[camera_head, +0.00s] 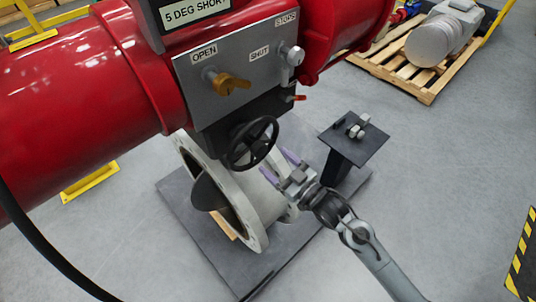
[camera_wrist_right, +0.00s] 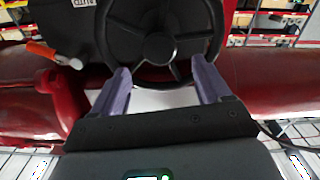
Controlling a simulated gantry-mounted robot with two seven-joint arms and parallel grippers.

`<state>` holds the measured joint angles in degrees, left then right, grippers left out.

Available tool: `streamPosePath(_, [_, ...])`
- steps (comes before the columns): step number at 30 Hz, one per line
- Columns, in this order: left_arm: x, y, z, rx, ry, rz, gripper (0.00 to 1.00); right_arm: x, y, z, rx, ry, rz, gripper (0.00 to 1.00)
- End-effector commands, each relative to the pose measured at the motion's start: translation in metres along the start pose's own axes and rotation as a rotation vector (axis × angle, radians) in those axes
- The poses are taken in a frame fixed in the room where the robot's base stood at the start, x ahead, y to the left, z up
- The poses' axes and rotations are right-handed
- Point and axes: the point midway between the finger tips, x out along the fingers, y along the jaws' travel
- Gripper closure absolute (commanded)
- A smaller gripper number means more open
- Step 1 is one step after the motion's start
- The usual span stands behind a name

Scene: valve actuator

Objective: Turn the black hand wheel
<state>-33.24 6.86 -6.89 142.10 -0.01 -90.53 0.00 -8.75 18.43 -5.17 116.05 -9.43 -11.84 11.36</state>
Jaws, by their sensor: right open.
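The black hand wheel (camera_head: 250,145) is a spoked ring on the front of the red valve actuator, below the grey panel. In the right wrist view the wheel (camera_wrist_right: 160,47) faces me, its hub in the centre and its lower rim near my fingertips. My right gripper (camera_head: 279,166) comes in from the lower right, just beside the wheel. Its two purple fingers also show in the right wrist view (camera_wrist_right: 161,66), spread apart with nothing clamped between them. I cannot tell whether the fingertips touch the rim. My left gripper is not in view.
A white flanged valve body (camera_head: 255,226) lies below. A black post with a square plate (camera_head: 362,142) stands right of my gripper.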

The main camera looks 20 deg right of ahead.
Motion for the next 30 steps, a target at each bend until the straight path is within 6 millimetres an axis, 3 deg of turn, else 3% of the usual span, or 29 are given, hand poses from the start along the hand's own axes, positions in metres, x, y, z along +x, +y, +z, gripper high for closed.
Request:
streamPosePath(6, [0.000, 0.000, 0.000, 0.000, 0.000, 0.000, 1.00, -0.011, 0.000, -0.001, -0.001, 0.001, 0.000, 0.23])
streamPosePath(16, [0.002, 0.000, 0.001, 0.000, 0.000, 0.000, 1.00, -0.011, 0.000, 0.001, 0.007, 0.002, 0.000, 0.23])
streamPosePath(24, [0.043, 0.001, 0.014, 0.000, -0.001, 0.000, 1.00, -0.012, -0.001, 0.011, 0.231, 0.001, 0.000, 0.23])
streamPosePath(30, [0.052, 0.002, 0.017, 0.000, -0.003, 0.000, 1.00, -0.007, 0.000, 0.007, 0.326, -0.003, 0.001, 0.23])
